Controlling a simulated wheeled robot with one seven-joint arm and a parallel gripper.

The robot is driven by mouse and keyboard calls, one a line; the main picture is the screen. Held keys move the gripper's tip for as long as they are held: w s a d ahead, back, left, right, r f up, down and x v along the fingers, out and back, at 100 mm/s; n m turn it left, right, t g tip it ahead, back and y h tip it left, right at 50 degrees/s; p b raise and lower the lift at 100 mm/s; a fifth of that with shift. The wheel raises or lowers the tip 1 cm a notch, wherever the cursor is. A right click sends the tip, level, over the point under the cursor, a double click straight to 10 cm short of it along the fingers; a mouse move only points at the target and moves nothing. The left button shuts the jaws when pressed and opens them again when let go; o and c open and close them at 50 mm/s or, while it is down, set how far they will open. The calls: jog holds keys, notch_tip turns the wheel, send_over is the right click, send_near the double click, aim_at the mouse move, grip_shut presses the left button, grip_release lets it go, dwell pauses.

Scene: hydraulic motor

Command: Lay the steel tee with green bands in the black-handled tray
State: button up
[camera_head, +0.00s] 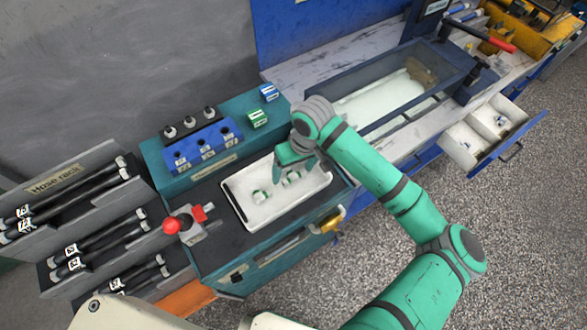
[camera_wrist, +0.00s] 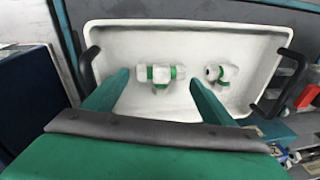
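The white tray with black handles (camera_wrist: 215,42) lies on the dark bench top; it also shows in the head view (camera_head: 256,214). Inside it lie two steel tees with green bands. One tee (camera_wrist: 158,73) lies between the fingers of my gripper (camera_wrist: 159,79) as seen in the wrist view, with gaps on both sides. The other tee (camera_wrist: 221,73) lies to its right, apart from it. In the head view, one tee (camera_head: 260,196) shows clear of my gripper (camera_head: 293,174), and the other (camera_head: 291,177) is partly hidden by it. My gripper is open and over the tray.
A red-knobbed device (camera_head: 186,226) stands at left, near the hose rack (camera_head: 60,180). A glass-covered basin (camera_head: 385,95) and an open drawer (camera_head: 490,135) are at right.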

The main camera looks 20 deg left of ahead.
jog(key=shift+r, duration=0.15)
notch_tip(320, 180, up, 12)
jog(key=d, duration=0.2)
jog(key=shift+w, duration=0.15)
dwell(0.6)
